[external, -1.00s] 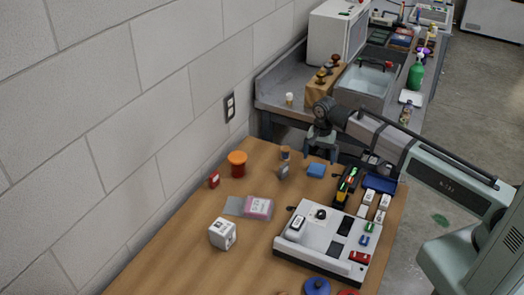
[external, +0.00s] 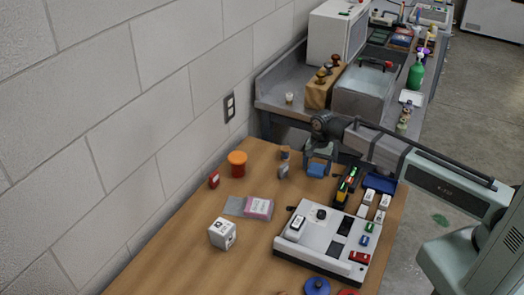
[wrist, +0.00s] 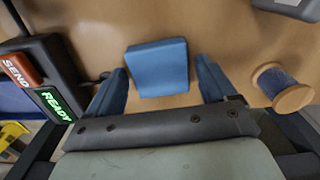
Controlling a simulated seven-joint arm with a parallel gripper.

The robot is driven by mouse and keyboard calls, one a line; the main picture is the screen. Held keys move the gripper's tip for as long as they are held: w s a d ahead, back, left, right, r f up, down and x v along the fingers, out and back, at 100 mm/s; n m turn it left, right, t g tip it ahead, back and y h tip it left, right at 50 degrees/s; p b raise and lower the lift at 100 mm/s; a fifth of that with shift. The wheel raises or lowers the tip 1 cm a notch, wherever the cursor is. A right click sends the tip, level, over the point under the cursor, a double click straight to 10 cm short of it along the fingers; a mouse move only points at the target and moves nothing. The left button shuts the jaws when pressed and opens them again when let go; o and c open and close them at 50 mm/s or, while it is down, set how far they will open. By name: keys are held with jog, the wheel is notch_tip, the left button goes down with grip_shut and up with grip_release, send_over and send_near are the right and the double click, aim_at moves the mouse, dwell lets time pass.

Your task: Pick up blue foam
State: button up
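The blue foam (wrist: 158,66) is a small blue block lying on the wooden table. In the wrist view it sits between and just beyond the two fingers of my gripper (wrist: 162,88), with bare table showing on both sides of it. My gripper is open and empty. In the external view my gripper (external: 318,161) hangs over the blue foam (external: 316,171), low near the table's far end, and its fingers partly overlap the block. I cannot tell the exact height of the fingertips above the table.
A wooden spool with blue thread (wrist: 282,87) stands right of the gripper in the wrist view. A dark device with SEND and READY labels (wrist: 45,80) stands close on the left. In the external view a white console (external: 325,238) and orange jar (external: 237,164) are nearby.

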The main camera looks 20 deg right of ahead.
jog(key=c, duration=0.9)
jog(key=shift+o, duration=0.2)
